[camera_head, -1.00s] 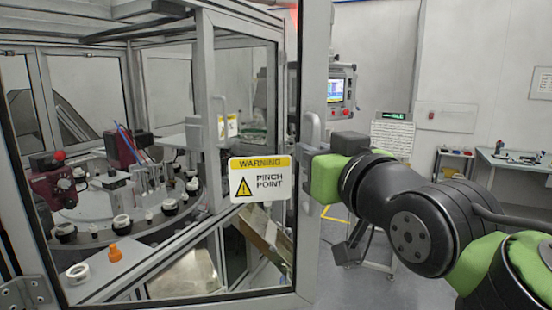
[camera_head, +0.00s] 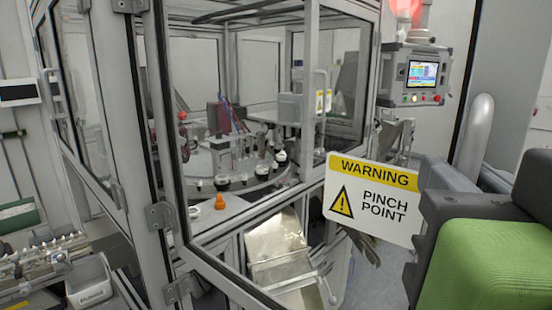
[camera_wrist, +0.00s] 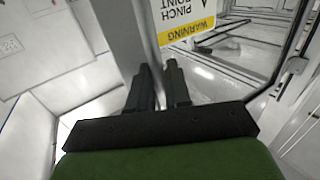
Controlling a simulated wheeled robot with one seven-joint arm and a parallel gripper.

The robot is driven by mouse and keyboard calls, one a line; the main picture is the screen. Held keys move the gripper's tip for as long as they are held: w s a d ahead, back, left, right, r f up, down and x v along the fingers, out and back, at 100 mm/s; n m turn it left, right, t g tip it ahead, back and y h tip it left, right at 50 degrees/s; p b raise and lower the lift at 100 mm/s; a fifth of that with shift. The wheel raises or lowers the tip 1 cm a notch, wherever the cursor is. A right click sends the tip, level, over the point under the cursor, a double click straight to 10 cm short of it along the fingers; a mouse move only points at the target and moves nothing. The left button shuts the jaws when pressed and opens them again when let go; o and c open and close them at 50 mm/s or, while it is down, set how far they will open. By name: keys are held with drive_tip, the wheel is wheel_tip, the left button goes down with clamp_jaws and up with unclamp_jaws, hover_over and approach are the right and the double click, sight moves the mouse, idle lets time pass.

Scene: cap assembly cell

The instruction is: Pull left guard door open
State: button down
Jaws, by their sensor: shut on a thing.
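The left guard door is a clear pane in a grey metal frame (camera_head: 167,120), with hinges (camera_head: 160,216) on its left side. A yellow and white pinch point sign (camera_head: 375,200) is on it, and the sign shows upside down in the wrist view (camera_wrist: 186,18). The door's grey curved handle (camera_head: 477,135) stands up at the right in the head view. My gripper (camera_head: 452,178) is at the lower part of this handle and shut on it. In the wrist view my gripper's two dark fingers (camera_wrist: 158,78) are close together beside the sign; the grip itself is hard to make out there.
Behind the pane is a round table with several black and white parts and an orange piece (camera_head: 220,202). A control panel (camera_head: 414,75) hangs at the back right. A bench with a grey bin (camera_head: 92,283) stands at the lower left.

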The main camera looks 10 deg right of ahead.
drive_tip(key=shift+a, duration=0.1)
idle(0.3)
drive_tip(key=c, duration=1.2)
unclamp_jaws()
drive_tip(key=shift+c, duration=0.2)
drive_tip(key=p+v, duration=0.1)
drive_tip(key=v, duration=1.1)
